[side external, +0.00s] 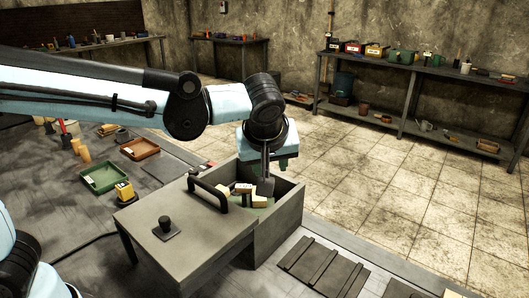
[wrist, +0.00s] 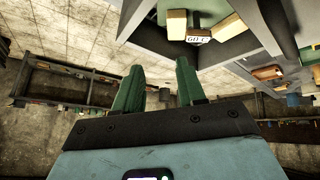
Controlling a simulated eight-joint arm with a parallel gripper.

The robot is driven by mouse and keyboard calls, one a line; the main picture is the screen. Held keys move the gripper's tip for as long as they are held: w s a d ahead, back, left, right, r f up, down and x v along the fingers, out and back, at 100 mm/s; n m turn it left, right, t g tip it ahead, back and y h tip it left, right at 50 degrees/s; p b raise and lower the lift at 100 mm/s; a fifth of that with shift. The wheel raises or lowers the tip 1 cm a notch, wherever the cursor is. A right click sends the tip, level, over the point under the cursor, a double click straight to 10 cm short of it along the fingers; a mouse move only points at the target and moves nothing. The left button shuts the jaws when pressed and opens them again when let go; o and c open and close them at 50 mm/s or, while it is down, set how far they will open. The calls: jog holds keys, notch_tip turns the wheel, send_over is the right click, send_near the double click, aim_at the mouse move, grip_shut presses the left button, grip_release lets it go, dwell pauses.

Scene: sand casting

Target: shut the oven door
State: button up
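The oven is a grey box (side external: 283,219), open at the top, with several pale blocks (side external: 243,188) inside. A flat grey panel (side external: 190,238), which looks like its door, lies to the left of the opening. A black bar handle (side external: 208,193) stands on the panel's edge by the opening. My gripper (side external: 267,188) points down at the opening, to the right of the handle and apart from it. Its lower end overlaps the blocks in this view; I cannot tell contact. In the wrist view, its two green fingers (wrist: 159,68) are spread with nothing between them. A labelled block (wrist: 198,36) shows beyond them.
A black knob (side external: 166,226) is on the panel. A green tray (side external: 104,177), a brown tray (side external: 140,149) and a yellow block (side external: 125,191) lie on the bench to the left. Dark grooved plates (side external: 323,266) lie at the front right. Open floor (side external: 400,180) lies behind the box.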

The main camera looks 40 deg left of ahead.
jog(key=s+a+r+n+g+h, duration=0.2)
jog(key=s+a+r+n+g, duration=0.1)
jog(key=s+a+r+n, duration=0.3)
jog(key=n+h, duration=0.2)
send_near(204, 183)
jog(key=shift+g, duration=0.3)
jog(key=f, duration=0.2)
jog(key=w+f, duration=0.1)
jog(key=f, duration=0.2)
jog(key=w+f, duration=0.1)
jog(key=f, duration=0.1)
jog(key=shift+d+f, duration=0.1)
jog(key=shift+f, duration=0.3)
jog(key=shift+c, duration=0.2)
grip_shut()
